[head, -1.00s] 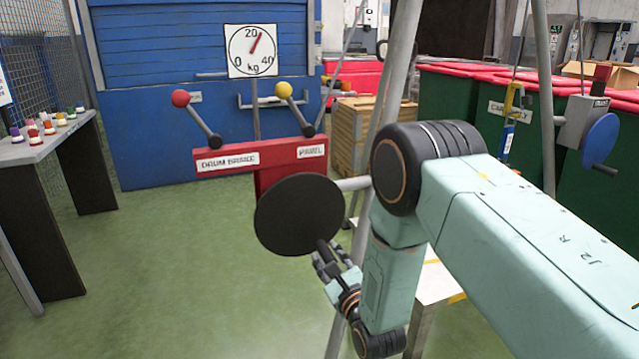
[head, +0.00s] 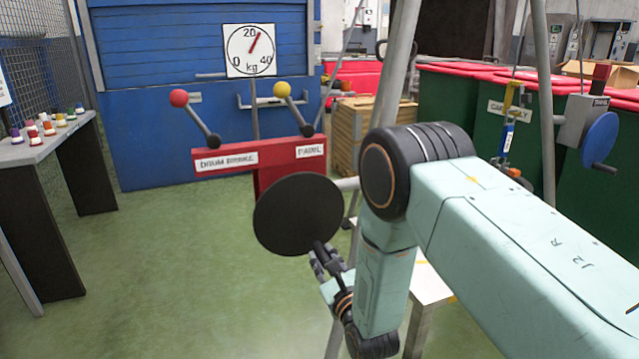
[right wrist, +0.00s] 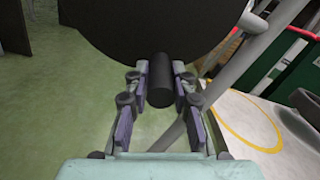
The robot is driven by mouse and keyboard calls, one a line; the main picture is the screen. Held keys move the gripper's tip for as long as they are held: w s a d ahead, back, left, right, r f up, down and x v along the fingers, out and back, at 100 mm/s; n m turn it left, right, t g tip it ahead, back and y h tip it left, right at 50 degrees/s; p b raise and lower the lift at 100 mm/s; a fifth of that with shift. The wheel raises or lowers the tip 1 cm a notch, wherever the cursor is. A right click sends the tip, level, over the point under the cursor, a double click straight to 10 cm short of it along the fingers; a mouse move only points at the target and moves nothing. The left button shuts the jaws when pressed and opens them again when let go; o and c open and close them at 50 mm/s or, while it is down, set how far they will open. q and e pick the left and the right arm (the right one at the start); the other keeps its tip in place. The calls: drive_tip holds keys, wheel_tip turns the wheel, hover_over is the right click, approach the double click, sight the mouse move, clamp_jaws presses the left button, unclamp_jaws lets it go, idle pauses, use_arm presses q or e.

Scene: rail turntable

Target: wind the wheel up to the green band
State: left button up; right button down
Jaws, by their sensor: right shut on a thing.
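The wheel is a black disc (head: 298,213) in front of the red panel in the head view; it also fills the top of the right wrist view (right wrist: 150,30). Its black cylindrical handle (right wrist: 160,80) sticks out near the lower rim. My right gripper (head: 324,260) is at that handle, shut on it with one finger on each side in the right wrist view. The round white dial (head: 250,50), marked 0, 20, 40 and kg, has a red pointer just right of 20. I make out no green band on it. My left gripper is not in view.
A red panel (head: 252,158) labelled DRUM BRAKE and PAWL carries a red-knobbed lever (head: 197,118) and a yellow-knobbed lever (head: 296,108). A grey frame leg (head: 397,70) stands beside the wheel. A blue disc crank (head: 600,140) is at right. Green floor is clear at left.

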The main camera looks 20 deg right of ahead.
drive_tip(key=shift+s+a+f+m+y, duration=0.1)
drive_tip(key=shift+a+f+m+y, duration=0.2)
drive_tip(key=shift+a, duration=0.25)
drive_tip(key=shift+a+f+m+y, duration=0.1)
drive_tip(key=shift+a+f+m, duration=0.1)
drive_tip(key=shift+a+m, duration=0.25)
drive_tip(key=shift+a, duration=0.1)
